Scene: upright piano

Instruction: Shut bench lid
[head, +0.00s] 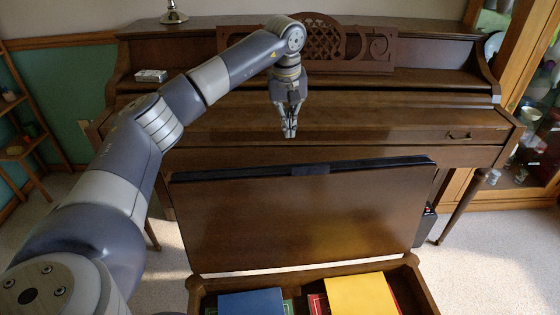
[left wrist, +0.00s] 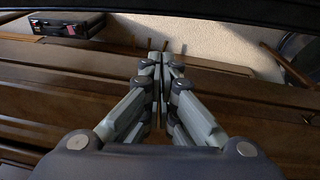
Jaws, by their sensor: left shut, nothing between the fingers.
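The bench lid (head: 300,220) stands raised, nearly upright, at the back of the open bench (head: 424,290) in the head view. Its upper edge is dark, with a small dark patch at the middle. My left gripper (head: 290,134) points down above and behind that upper edge, in front of the piano keyboard cover. It is shut and empty, and appears apart from the lid. In the left wrist view its fingertips (left wrist: 162,46) meet over the brown piano and pale floor. A dark band (left wrist: 200,12) crosses the top there; I cannot tell surely whether it is the lid. My right gripper is out of view.
A blue book (head: 252,302) and a yellow book (head: 362,295) lie inside the bench, with red and green ones partly under them. The upright piano (head: 400,120) stands close behind the lid. A glass cabinet (head: 535,115) is at right. Carpet (head: 490,255) is clear at right.

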